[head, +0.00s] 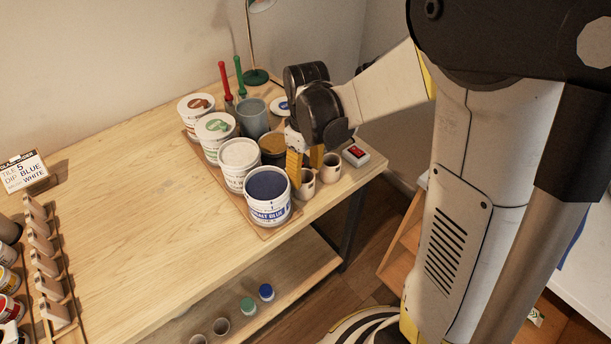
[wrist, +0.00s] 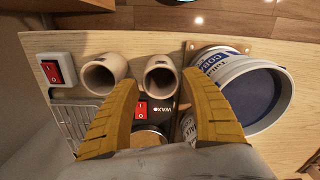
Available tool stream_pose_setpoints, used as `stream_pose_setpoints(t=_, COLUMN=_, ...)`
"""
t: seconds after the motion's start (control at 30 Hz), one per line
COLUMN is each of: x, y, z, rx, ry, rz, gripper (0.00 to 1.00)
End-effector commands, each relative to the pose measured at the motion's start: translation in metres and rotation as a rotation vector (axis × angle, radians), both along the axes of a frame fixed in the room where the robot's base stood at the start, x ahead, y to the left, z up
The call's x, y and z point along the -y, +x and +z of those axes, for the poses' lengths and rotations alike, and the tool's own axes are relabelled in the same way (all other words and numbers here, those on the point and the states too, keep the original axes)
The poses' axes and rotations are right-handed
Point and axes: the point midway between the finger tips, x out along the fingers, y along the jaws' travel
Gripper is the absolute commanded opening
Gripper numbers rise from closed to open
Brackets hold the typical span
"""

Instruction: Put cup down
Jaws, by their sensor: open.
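Two small beige cups stand on the wooden table near its right end. One cup (head: 304,187) is beside the cobalt blue tub; it also shows in the wrist view (wrist: 161,78). The other cup (head: 331,168) is farther right in the head view and on the left in the wrist view (wrist: 103,75). My gripper (head: 304,173) is above and behind them, pointing down. Its yellow fingers (wrist: 160,84) are spread apart. The cup by the tub lies in line with the gap between the fingertips. I cannot tell whether either finger touches a cup.
The cobalt blue tub (head: 267,197) stands close by on a board with other glaze tubs. A red-switch box (head: 355,155) sits right of the cups, near the table edge. The table's middle (head: 140,200) is clear. Tiles (head: 42,255) stand in a row at left.

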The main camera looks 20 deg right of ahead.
Motion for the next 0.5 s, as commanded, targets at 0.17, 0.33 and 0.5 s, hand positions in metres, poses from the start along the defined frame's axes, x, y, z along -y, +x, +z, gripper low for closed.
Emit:
stream_pose_setpoints(t=0.17, x=0.0, y=0.0, z=0.047, rx=0.0, ry=0.0, rz=0.0, gripper=0.55)
stream_pose_setpoints(t=0.33, x=0.001, y=0.0, z=0.077, rx=0.0, ry=0.0, rz=0.0, gripper=0.55)
stream_pose_setpoints(t=0.5, x=0.001, y=-0.001, z=0.092, rx=0.007, ry=0.0, rz=-0.005, gripper=0.55)
